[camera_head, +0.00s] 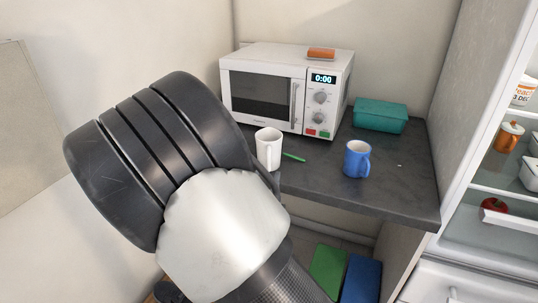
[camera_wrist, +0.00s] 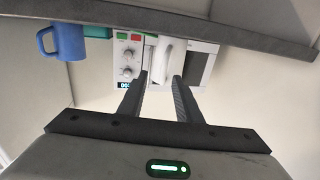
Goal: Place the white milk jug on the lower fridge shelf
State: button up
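The white milk jug (camera_head: 268,148) stands upright on the dark counter near its front edge, in front of the microwave. In the wrist view, which is upside down, the jug (camera_wrist: 171,58) shows beyond and between my fingertips. My gripper (camera_wrist: 161,78) is open with its two fingers apart; whether they touch the jug cannot be told. My arm hides the gripper in the head view. The fridge is open at the right, with its lower shelf (camera_head: 485,236) partly in view; a red apple (camera_head: 494,205) shows inside.
A blue mug (camera_head: 357,159) stands right of the jug, with a green pen (camera_head: 293,157) between them. A microwave (camera_head: 287,88) and teal box (camera_head: 380,115) stand behind. An orange container (camera_head: 509,137) and white containers are in the fridge. The fridge side wall borders the counter.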

aim_at(268, 163)
jog(key=w, duration=0.7)
jog(key=shift+w+d+r, duration=0.15)
jog(key=shift+w+r, duration=0.1)
jog(key=shift+w, duration=0.05)
grip_shut()
